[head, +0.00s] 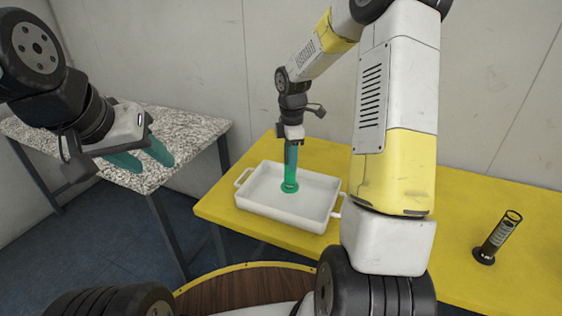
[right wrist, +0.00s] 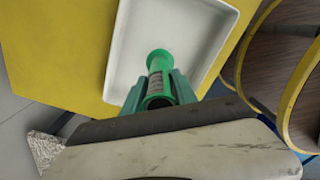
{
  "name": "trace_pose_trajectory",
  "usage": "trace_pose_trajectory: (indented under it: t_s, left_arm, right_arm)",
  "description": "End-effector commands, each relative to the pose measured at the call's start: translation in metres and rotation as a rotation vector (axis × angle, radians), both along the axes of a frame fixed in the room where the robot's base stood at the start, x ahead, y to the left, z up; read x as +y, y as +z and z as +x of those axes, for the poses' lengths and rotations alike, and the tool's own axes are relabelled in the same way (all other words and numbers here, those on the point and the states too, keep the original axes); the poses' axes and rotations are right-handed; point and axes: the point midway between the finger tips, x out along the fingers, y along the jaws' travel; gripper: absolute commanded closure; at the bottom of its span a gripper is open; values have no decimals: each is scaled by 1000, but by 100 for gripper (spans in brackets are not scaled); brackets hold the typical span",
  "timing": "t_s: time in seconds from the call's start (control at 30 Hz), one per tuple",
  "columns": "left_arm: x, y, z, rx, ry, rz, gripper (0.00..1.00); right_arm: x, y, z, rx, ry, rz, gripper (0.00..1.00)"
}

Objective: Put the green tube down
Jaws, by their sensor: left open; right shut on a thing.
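The green tube (head: 290,174) is upright in the head view, with its round base down, in front of or over the white tray (head: 262,213). I cannot tell whether its base touches the tray floor. My right gripper (head: 292,142) is shut on the upper part of the tube. In the right wrist view the green tube (right wrist: 159,66) sits between the green fingers of my right gripper (right wrist: 160,88), with the white tray (right wrist: 197,20) beyond it. My left gripper (head: 140,158) is open and empty at the left, in front of the speckled table.
The white tray stands on the yellow table (head: 466,215). A dark tube with a round base (head: 497,237) stands at the table's right. A speckled table (head: 190,130) is at the left. My right arm crosses the middle of the head view.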

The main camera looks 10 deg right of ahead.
Motion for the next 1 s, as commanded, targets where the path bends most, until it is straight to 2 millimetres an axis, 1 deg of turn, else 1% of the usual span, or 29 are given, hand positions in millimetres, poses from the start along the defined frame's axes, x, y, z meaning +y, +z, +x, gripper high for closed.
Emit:
trace_pose_trajectory:
  t_s: [0.17,0.3,0.4,0.73,0.77,0.8,0.87,1.0]
  left_arm:
    - [0,0,0,0,0,0,55]
    - [0,0,0,0,0,0,55]
    - [0,0,0,1,0,0,55]
    - [0,0,0,0,0,0,55]
    - [0,0,0,1,0,0,55]
    - [0,0,0,1,0,0,55]
    - [0,0,0,0,0,0,55]
    - [0,0,0,1,0,0,55]
  right_arm:
    - [0,-14,0,1,2,-1,100]
    - [1,-34,0,2,1,0,100]
    - [0,-43,0,0,1,-1,100]
    - [0,-46,0,-1,1,0,100]
    - [0,-47,0,-1,1,0,64]
    - [0,-47,0,-1,1,0,56]
    - [0,-47,0,-1,1,0,45]
    - [0,-46,0,-1,1,0,44]
